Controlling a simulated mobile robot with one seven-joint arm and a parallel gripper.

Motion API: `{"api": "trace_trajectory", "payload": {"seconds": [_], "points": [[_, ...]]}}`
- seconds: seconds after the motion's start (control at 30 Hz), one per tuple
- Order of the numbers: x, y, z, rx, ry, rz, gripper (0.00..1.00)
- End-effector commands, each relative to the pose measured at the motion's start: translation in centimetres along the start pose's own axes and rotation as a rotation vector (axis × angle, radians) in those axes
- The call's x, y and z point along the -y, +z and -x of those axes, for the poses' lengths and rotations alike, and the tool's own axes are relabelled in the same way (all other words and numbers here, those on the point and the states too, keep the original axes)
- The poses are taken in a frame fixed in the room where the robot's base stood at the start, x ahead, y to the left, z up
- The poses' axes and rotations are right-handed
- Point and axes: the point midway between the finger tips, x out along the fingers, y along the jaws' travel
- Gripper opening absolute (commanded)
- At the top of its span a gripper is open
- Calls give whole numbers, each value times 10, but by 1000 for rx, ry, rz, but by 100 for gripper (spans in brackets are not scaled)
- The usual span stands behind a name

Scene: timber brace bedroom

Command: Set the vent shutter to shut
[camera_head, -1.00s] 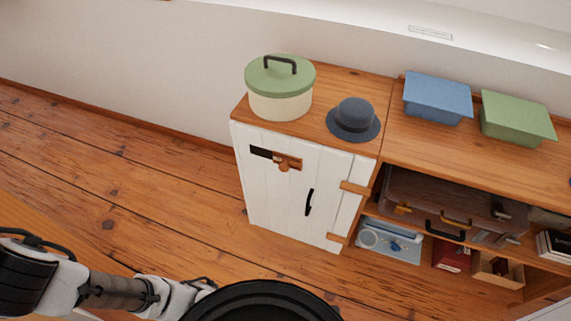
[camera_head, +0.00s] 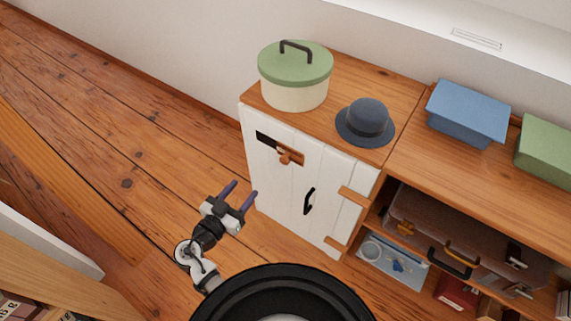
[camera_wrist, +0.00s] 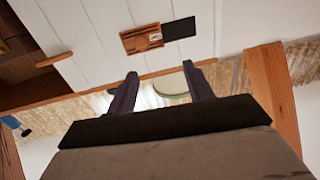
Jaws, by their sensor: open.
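The vent shutter (camera_head: 292,156) is a small brown wooden slide with a knob, on the white cabinet door (camera_head: 285,195). It covers the right part of a slot. The dark vent opening (camera_head: 265,141) shows uncovered to its left. In the wrist view, the shutter (camera_wrist: 142,39) is at the upper middle, with the dark opening (camera_wrist: 180,28) to its right. My gripper (camera_head: 244,189) is open and empty, in front of the door's left side, below and left of the shutter in the head view. It is apart from the shutter; its two fingers also show in the wrist view (camera_wrist: 160,70).
A green-lidded pot (camera_head: 295,78) and a dark hat (camera_head: 366,122) stand on the cabinet top. The door has a black handle (camera_head: 309,201). Shelves with a suitcase (camera_head: 460,235) and boxes are to the right. Wood floor (camera_head: 150,150) is clear left of the cabinet.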

Motion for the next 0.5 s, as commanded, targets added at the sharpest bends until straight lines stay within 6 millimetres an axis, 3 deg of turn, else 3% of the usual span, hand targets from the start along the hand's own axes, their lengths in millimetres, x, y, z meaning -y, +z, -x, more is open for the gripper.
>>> {"api": "trace_trajectory", "payload": {"seconds": [0.03, 0.13, 0.27, 0.5], "points": [[-13, 6, -1, -21, 36, 7, 52], [-26, 8, -5, -48, 75, 6, 52], [-29, 6, -16, -53, 83, 5, 52], [-32, 1, -63, -50, 82, 4, 52]]}}
